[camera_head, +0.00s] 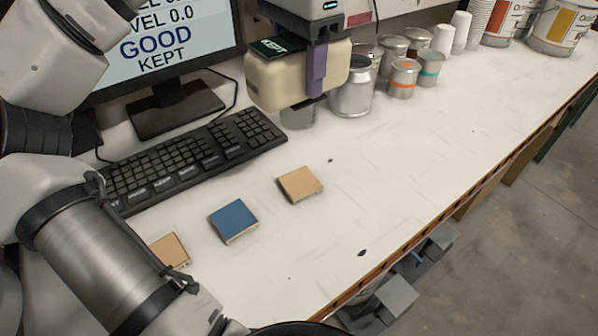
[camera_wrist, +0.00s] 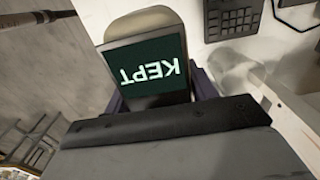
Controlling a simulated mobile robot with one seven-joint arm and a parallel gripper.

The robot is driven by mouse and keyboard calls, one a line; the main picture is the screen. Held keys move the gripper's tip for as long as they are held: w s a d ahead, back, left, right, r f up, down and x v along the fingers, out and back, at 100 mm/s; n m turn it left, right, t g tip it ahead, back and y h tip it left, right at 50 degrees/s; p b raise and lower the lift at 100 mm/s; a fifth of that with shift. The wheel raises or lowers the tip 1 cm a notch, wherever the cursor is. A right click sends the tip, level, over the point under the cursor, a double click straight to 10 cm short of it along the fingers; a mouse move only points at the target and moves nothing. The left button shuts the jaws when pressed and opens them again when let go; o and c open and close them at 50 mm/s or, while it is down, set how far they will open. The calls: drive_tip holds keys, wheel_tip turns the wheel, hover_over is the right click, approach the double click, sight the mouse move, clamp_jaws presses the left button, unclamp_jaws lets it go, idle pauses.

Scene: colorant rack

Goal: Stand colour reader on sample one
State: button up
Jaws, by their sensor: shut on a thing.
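The colour reader (camera_head: 275,82) is a cream block with a dark green screen reading KEPT. My gripper (camera_head: 316,82), with purple fingers, is shut on it and holds it above the bench, in front of some cans. In the wrist view the reader (camera_wrist: 150,70) sits between the purple fingers (camera_wrist: 155,93). Three square tiles lie in a row on the bench: a tan tile (camera_head: 300,184), a blue tile (camera_head: 233,220) and another tan tile (camera_head: 170,249), partly hidden by my arm. No number shows on them, so I cannot tell which is sample one. The reader is apart from all three.
A keyboard (camera_head: 195,155) and a monitor (camera_head: 165,45) stand left of the reader. Small metal cans (camera_head: 403,78), paper cups (camera_head: 461,32) and large paint tins (camera_head: 556,28) stand at the back right. The white bench (camera_head: 400,160) is clear to the tiles' right, up to its front edge.

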wheel_tip(320, 180, down, 18)
drive_tip(key=shift+f, duration=0.25)
idle(0.4)
drive_tip(key=o, duration=1.6)
drive_tip(key=shift+f, duration=0.15)
wheel_tip(320, 180, up, 12)
drive_tip(key=shift+r+b, duration=0.2)
drive_tip(key=shift+b, duration=0.15)
